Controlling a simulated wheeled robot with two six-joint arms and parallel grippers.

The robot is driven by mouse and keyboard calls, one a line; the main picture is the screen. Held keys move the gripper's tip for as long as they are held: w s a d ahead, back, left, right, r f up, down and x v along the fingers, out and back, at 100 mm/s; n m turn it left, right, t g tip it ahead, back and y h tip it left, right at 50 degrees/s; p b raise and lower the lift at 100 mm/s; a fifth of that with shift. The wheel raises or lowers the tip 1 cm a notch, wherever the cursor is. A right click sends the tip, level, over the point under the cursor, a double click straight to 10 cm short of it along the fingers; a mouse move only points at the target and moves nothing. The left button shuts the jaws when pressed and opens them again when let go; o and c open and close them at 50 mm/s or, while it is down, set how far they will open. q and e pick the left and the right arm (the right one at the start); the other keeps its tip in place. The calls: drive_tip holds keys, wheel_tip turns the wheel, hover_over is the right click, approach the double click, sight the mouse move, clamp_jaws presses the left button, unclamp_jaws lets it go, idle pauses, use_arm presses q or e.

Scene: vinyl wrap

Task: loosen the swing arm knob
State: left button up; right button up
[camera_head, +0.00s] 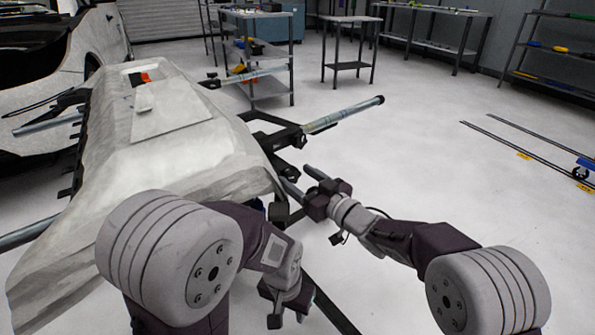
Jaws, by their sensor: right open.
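A stand with black arms (268,138) and a silver tube with a dark end (345,115) sticks out to the right from under a pale panel. The swing arm knob cannot be told apart for sure among the small dark parts near the stand's arms. My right gripper (300,178) is open, its two fingers pointing up and left toward the stand's dark joint, with nothing seen between them. Whether it touches the stand cannot be told. My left gripper (288,305) hangs lower, below the panel's near end, partly hidden by its own wrist; its fingers are unclear.
A shelf cart (258,60) and a small table (349,45) are at the back.

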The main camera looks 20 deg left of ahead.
drive_tip(key=shift+w+a+f, duration=0.15)
drive_tip(key=shift+w+a, duration=0.1)
drive_tip(key=shift+a, duration=0.25)
drive_tip(key=c, duration=1.3)
use_arm(q)
drive_tip(key=shift+f, duration=0.4)
use_arm(e)
drive_tip(key=shift+c, duration=0.2)
drive_tip(key=shift+n, duration=0.3)
drive_tip(key=n, duration=0.2)
drive_tip(key=shift+n, duration=0.4)
use_arm(q)
drive_tip(key=shift+f+b, duration=0.6)
drive_tip(key=shift+b, duration=0.05)
use_arm(e)
drive_tip(key=shift+n, duration=1.7)
drive_tip(key=o, duration=1.3)
